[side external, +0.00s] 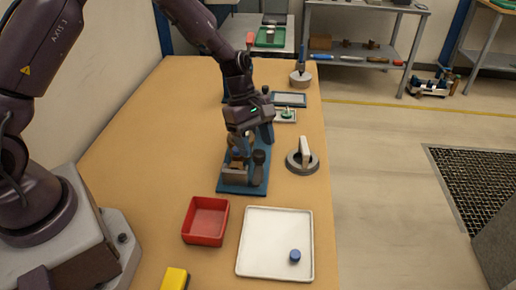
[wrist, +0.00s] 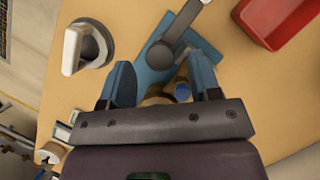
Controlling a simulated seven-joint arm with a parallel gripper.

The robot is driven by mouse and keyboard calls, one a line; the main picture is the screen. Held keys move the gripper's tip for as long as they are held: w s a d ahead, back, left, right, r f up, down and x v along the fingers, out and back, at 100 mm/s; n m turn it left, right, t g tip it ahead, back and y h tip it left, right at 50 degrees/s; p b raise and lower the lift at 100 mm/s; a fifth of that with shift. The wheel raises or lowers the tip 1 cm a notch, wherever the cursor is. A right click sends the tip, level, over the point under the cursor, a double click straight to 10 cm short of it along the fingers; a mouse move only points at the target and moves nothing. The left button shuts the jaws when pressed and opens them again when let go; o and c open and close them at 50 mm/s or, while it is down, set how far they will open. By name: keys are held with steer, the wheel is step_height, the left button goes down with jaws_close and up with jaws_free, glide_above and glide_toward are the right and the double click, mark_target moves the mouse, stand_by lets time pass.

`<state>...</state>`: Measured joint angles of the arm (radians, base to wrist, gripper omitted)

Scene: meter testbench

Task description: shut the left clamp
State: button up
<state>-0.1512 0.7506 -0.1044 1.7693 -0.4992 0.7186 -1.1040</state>
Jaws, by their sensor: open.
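A blue base plate (side external: 240,187) on the table carries the clamp fixture. On it, a dark round-ended clamp part (side external: 258,158) stands beside a blue-topped part (side external: 237,155). In the wrist view the dark clamp part (wrist: 160,54) has an arm running to the upper right over the blue plate (wrist: 152,76). My gripper (side external: 250,140) is low over the far half of the plate and hides much of the fixture. In the wrist view my gripper (wrist: 163,80) is open, with the blue-topped part (wrist: 182,91) between and behind its fingers. I cannot tell the left clamp from another, or any contact.
A grey round base with a white handle (side external: 303,152) stands right of the plate. A red bin (side external: 190,238) and a white tray (side external: 245,265) with a blue cylinder (side external: 295,257) lie nearer. Small fixtures (side external: 290,99) stand beyond. The table left of the plate is clear.

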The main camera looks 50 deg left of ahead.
mark_target(258, 168)
steer(key=shift+x, duration=1.1)
steer(key=c, duration=0.9)
